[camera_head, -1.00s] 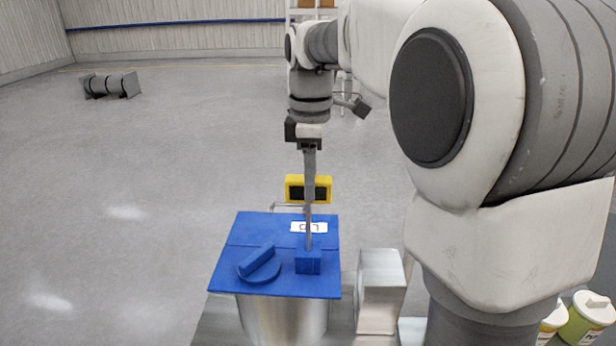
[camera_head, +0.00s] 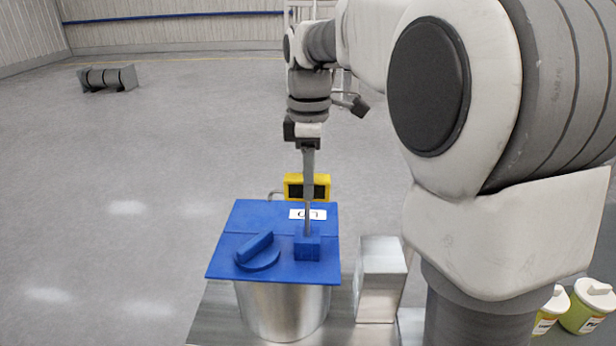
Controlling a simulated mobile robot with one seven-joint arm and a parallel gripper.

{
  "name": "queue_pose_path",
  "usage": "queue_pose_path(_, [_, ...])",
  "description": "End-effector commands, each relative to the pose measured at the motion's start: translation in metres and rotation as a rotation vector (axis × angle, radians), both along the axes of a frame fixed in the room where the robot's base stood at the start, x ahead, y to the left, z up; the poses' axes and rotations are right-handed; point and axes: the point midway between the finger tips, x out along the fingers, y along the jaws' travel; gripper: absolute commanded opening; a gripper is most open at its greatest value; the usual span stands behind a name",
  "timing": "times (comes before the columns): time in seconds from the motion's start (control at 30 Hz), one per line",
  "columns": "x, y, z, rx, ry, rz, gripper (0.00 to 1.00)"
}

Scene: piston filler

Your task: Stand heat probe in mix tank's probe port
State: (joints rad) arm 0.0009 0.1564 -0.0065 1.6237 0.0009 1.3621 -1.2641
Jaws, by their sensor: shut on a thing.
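The heat probe (camera_head: 308,180) is a thin grey upright rod. My gripper (camera_head: 307,146) is shut on its upper end and points down. The mix tank (camera_head: 285,307) is a shiny metal pot with a flat blue lid (camera_head: 228,262). The probe port (camera_head: 307,248) is a blue square block on the lid. The probe's lower end meets the top of this block; I cannot tell how deep it sits inside. A blue round cap with a bar handle (camera_head: 256,252) lies on the lid left of the port.
A yellow box with a dark display (camera_head: 294,187) stands behind the lid. A metal block (camera_head: 380,280) stands right of the tank on the metal table. White-lidded green tubs (camera_head: 588,306) are at far right. A dark cylinder object (camera_head: 108,78) lies on the floor.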

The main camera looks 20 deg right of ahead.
Motion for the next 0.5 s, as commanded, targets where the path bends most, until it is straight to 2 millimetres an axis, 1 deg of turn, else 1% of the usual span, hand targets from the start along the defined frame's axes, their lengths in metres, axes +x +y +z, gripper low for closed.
queue_pose_path(0.03, [0.0, 0.0, -0.005, 0.0, 0.0, 0.0, 0.0])
queue_pose_path(0.5, [0.0, 0.0, -0.028, 0.0, 0.0, 0.0, 0.0])
